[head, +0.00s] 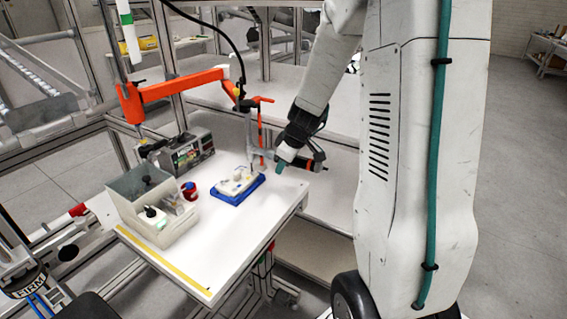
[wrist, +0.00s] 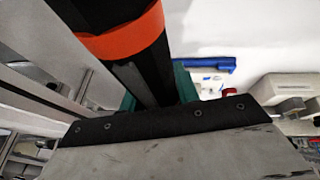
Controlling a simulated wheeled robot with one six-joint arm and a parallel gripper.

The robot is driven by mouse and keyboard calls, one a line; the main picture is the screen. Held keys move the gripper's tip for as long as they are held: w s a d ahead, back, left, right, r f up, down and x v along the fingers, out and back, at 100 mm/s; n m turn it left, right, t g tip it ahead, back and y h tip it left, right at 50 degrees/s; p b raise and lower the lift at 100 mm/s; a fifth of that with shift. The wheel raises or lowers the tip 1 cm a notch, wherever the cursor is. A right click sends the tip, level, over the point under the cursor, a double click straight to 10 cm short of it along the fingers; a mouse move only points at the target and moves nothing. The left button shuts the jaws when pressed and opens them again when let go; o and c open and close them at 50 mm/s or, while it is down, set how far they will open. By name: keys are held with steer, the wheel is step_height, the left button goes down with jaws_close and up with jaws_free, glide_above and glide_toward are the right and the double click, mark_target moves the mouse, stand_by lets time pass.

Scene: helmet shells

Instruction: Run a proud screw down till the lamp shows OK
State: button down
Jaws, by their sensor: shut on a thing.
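My gripper (head: 283,161), with teal fingertips, is shut on the driver, a black handle with an orange band (head: 308,163). In the wrist view the driver's black body and orange band (wrist: 125,38) fill the upper middle, between the teal fingers. The driver is beside the orange jointed arm (head: 180,87); how they join is unclear. A blue fixture (head: 226,199) holds a pale part on the table, just left of the gripper; it also shows in the wrist view (wrist: 208,63). The screws are too small to make out. A grey controller box (head: 190,153) stands behind; its lamp state cannot be read.
A grey bin (head: 137,212) with black-topped items stands at the table's left. A small red container (head: 190,190) sits between bin and fixture. The white table (head: 222,243) is clear at the front, with a yellow strip along its edge. Metal frame posts stand behind.

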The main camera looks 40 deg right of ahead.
steer(key=shift+f, duration=0.85)
stand_by(1.7)
